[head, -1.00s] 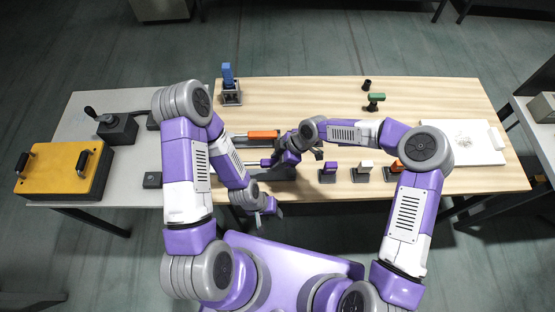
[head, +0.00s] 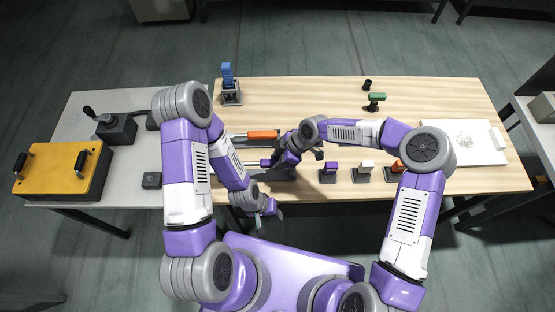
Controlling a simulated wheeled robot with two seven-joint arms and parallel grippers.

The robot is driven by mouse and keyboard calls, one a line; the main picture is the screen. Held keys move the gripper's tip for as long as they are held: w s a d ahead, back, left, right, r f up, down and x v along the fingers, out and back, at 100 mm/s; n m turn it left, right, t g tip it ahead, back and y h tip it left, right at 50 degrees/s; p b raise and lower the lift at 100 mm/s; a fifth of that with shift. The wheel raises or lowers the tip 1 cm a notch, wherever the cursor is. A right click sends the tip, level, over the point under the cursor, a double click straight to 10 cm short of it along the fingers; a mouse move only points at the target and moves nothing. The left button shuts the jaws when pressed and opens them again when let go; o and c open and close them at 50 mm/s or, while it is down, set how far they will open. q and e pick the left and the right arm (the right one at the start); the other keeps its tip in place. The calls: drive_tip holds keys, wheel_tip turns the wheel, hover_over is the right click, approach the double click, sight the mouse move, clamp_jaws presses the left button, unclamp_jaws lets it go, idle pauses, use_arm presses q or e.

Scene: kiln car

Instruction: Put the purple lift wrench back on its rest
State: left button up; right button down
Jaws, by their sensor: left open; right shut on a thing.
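My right gripper (head: 275,162) is shut at the grey bar of the lift wrench (head: 252,164), low over the front of the wooden table. The gripper and forearm hide the wrench's handle, so I cannot tell its colour. A dark rest (head: 282,174) is just below the gripper. I cannot tell whether the wrench touches it. My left gripper (head: 270,209) is open and empty at the table's front edge, below and left of the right gripper.
An orange-handled tool (head: 263,135) lies just behind. Purple (head: 330,167), white (head: 364,167) and orange (head: 397,166) topped blocks stand to the right. A blue-topped stand (head: 230,90) is at the back left. The back middle of the table is clear.

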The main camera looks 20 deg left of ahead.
drive_tip(key=shift+b, duration=0.3)
idle(0.7)
drive_tip(key=shift+f+b, duration=1.65)
drive_tip(key=shift+f, duration=0.15)
drive_tip(key=c, duration=0.6)
unclamp_jaws()
drive_tip(key=shift+c, duration=0.2)
drive_tip(key=shift+f, duration=0.1)
drive_tip(key=shift+r+p, duration=1.8)
drive_tip(key=shift+r, duration=1.75)
